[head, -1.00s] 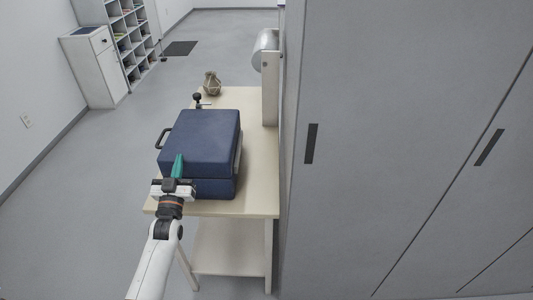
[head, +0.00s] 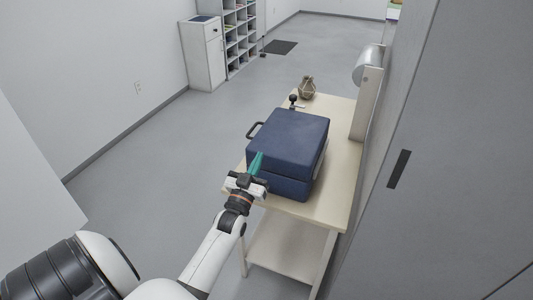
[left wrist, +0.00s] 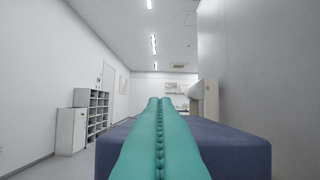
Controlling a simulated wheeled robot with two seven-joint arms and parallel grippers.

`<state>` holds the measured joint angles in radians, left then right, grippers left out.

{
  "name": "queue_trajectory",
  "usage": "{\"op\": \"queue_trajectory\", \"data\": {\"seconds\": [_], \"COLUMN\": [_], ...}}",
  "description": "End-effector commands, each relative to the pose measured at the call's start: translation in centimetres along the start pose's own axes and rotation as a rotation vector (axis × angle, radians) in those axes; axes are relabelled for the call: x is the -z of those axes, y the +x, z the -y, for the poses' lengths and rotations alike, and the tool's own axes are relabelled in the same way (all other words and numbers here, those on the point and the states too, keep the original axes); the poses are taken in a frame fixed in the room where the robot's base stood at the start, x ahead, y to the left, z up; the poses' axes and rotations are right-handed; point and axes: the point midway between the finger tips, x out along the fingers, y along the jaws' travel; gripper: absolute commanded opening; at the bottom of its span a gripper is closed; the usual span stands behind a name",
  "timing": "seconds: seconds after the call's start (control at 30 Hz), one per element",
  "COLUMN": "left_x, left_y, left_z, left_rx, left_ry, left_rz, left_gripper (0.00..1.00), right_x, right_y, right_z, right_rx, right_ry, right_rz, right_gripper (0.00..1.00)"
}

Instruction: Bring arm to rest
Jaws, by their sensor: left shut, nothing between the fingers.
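My left gripper (head: 257,163) has teal fingers and is shut and empty. In the head view it is at the near left edge of the blue case, and I cannot tell whether it touches it. In the left wrist view its two teal fingers (left wrist: 160,135) lie side by side, pointing at the room, with the case behind them. My left arm (head: 212,250) reaches in from the lower left. My right gripper is not in view.
The dark blue case (head: 290,138) stands on a pale table (head: 335,190). A small vase-like pot (head: 307,87) and a small black-knobbed thing (head: 293,101) are behind it. A grey cabinet (head: 440,180) walls off the right. Shelves (head: 238,35) stand far back. The floor at left is clear.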

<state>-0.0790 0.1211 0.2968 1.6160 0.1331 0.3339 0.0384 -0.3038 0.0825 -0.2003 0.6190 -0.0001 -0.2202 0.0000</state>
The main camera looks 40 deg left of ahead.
Motion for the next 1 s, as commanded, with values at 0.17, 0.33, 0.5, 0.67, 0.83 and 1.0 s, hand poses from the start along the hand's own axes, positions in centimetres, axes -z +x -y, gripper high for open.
{"op": "queue_trajectory", "data": {"seconds": [0.17, 0.33, 0.5, 0.67, 0.83, 1.0], "left_x": [0.2, 0.0, -0.1, 1.1, 8.7, 19.2], "left_y": [-3.4, -4.8, -5.0, -5.3, -8.3, -15.6], "left_z": [-0.1, -0.1, -0.1, 0.2, 1.9, 4.5], "left_rx": [-0.001, -0.001, -0.001, 0.004, 0.038, 0.104], "left_ry": [0.0, 0.0, 0.0, -0.001, 0.003, 0.026], "left_rz": [-0.001, 0.002, 0.003, -0.028, -0.234, -0.552], "left_gripper": [0.0, 0.0, 0.0, 0.0, 0.0, 0.0], "right_x": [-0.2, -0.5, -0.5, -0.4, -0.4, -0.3], "right_y": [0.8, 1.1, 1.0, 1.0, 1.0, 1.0], "right_z": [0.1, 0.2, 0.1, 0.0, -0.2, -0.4], "right_rx": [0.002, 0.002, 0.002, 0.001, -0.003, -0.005], "right_ry": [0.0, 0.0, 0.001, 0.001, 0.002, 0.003], "right_rz": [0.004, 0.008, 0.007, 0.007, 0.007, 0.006], "right_gripper": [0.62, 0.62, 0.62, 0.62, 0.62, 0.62]}}
